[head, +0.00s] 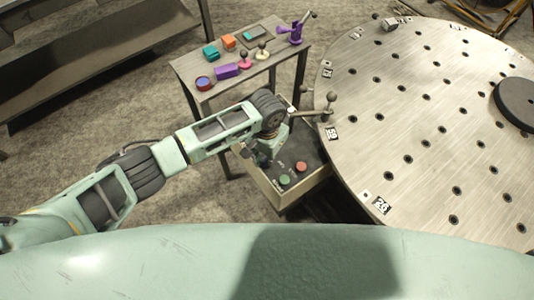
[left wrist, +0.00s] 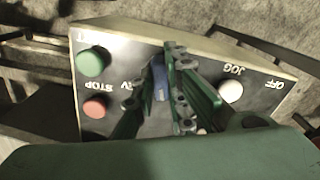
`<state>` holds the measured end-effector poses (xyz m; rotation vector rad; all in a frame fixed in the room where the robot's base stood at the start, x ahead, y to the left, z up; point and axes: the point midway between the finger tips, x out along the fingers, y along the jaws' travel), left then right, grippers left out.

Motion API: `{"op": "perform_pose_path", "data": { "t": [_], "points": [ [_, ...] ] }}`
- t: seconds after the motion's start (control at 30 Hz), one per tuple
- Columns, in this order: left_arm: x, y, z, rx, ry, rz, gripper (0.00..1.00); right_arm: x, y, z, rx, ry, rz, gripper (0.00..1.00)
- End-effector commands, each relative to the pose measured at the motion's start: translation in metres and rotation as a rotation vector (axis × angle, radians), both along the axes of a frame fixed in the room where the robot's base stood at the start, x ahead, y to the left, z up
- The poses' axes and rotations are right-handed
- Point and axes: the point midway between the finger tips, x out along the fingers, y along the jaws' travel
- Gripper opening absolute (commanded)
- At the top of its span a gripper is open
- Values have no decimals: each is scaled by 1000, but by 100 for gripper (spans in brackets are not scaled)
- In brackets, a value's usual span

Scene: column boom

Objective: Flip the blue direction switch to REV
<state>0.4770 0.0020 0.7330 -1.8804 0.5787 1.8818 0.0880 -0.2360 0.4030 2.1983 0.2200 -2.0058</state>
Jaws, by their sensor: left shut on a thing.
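The control box (head: 262,183) stands beside the round plate, with a dark panel on top. The blue direction switch (left wrist: 160,80) shows in the left wrist view as a small blue piece between my left gripper's fingers. My left gripper (left wrist: 163,88) is shut on it from above; it also shows over the panel in the head view (head: 263,157). The fingers cover much of the switch and part of its lettering, so I cannot tell which way it points. A green button (left wrist: 91,62) and a red button (left wrist: 95,107) sit beside it. My right gripper is not in view.
A white button (left wrist: 230,91) sits near the JOG label. The large round plate (head: 400,110) with holes borders the box on the right, with a ball-ended handle (head: 328,114) at its edge. A small table (head: 190,70) with coloured parts stands behind.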

Motion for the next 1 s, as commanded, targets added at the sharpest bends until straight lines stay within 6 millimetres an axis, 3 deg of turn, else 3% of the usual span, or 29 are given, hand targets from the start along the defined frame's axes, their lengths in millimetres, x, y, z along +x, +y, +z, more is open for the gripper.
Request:
{"op": "perform_pose_path", "data": {
  "t": [0.4,1.0],
  "points": [
    [1,0,2,0,0,-393,0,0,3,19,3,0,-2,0],
    [2,0,1,-1,-2,-865,0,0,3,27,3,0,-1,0]
  ]
}}
